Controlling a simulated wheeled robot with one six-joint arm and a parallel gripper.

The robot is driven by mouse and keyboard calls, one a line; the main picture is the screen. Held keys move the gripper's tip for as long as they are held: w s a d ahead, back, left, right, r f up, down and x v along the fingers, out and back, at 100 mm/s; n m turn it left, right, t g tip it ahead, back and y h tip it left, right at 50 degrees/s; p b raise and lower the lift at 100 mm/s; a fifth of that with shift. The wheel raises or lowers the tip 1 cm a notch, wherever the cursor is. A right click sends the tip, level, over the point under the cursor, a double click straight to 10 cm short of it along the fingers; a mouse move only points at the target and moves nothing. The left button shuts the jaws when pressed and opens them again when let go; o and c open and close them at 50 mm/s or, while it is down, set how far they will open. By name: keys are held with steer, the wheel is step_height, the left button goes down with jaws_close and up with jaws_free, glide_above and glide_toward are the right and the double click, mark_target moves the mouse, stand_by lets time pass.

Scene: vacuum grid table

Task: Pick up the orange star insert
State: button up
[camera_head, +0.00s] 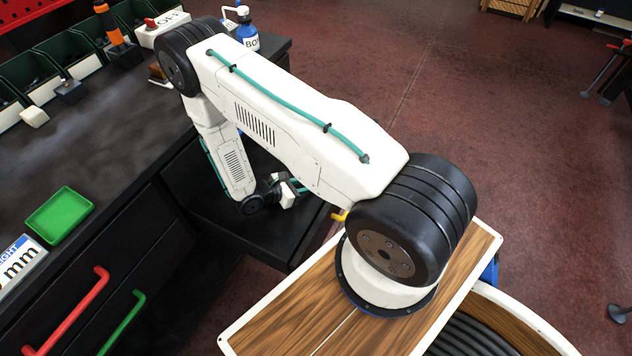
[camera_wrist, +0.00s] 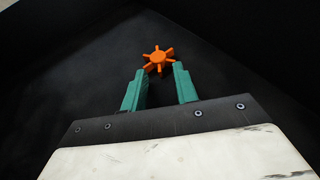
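The orange star insert (camera_wrist: 158,59) lies on a dark surface in the wrist view. It is a small, flat, spoked piece with a round centre. My gripper (camera_wrist: 161,72) has two green fingers, spread apart and empty. The star shows just past the fingertips, between their lines, with its lower spokes close to both tips. I cannot tell whether they touch. In the head view my gripper (camera_head: 297,189) hangs low over a dark open drawer (camera_head: 235,215) beside the bench. The star is not visible in that view.
The dark bench (camera_head: 110,130) holds a green tray (camera_head: 59,214), dark green bins (camera_head: 65,48) and a blue bottle (camera_head: 247,35). Red (camera_head: 72,312) and green (camera_head: 124,322) drawer handles stick out at its front. Dark walls border the surface in the wrist view.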

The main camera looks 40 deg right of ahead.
jaws_close()
stand_by(0.3)
